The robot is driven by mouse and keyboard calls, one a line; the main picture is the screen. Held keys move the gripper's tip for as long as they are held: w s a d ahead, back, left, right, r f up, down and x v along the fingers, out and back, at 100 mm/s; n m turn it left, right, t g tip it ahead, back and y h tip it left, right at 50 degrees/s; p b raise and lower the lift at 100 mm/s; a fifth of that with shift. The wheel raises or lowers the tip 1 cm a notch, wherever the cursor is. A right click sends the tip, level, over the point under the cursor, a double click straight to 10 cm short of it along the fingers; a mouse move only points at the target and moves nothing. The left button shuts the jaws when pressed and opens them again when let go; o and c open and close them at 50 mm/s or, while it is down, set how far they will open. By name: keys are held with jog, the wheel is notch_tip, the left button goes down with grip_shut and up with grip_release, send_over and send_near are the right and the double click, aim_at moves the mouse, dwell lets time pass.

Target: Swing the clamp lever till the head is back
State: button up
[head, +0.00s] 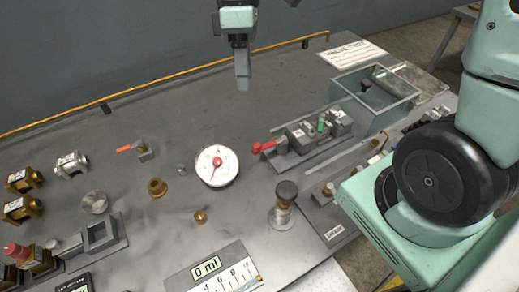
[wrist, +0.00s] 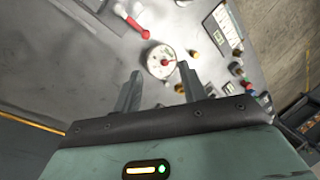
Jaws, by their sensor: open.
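The clamp lever (head: 263,147) has a red handle that points left from a grey clamp (head: 302,138) on a base plate right of the middle of the table. A green piece (head: 320,126) stands among its blocks. I cannot tell exactly where the clamp head sits. My gripper (head: 243,82) is above the far part of the table, behind and apart from the lever. In the wrist view my gripper (wrist: 160,88) shows two spread fingers with nothing between them. The red lever (wrist: 138,24) is at the top there, beyond the fingertips.
A white dial gauge (head: 217,165) lies left of the clamp and a black-topped plunger (head: 284,200) stands in front. A glass-walled box (head: 375,95) is behind right. A small orange lever (head: 130,149) and brass fittings (head: 157,187) are left. The far middle table is clear.

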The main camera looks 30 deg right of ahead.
aim_at(256, 143)
jog(key=w+d+n, duration=0.1)
jog(key=w+d, duration=0.2)
jog(key=d, duration=0.1)
jog(key=shift+g+y, duration=0.3)
jog(key=x, duration=1.8)
jog(key=shift+w+a+b, duration=0.1)
jog(key=shift+a+b, duration=0.05)
jog(key=shift+b, duration=0.15)
jog(key=shift+c, duration=0.3)
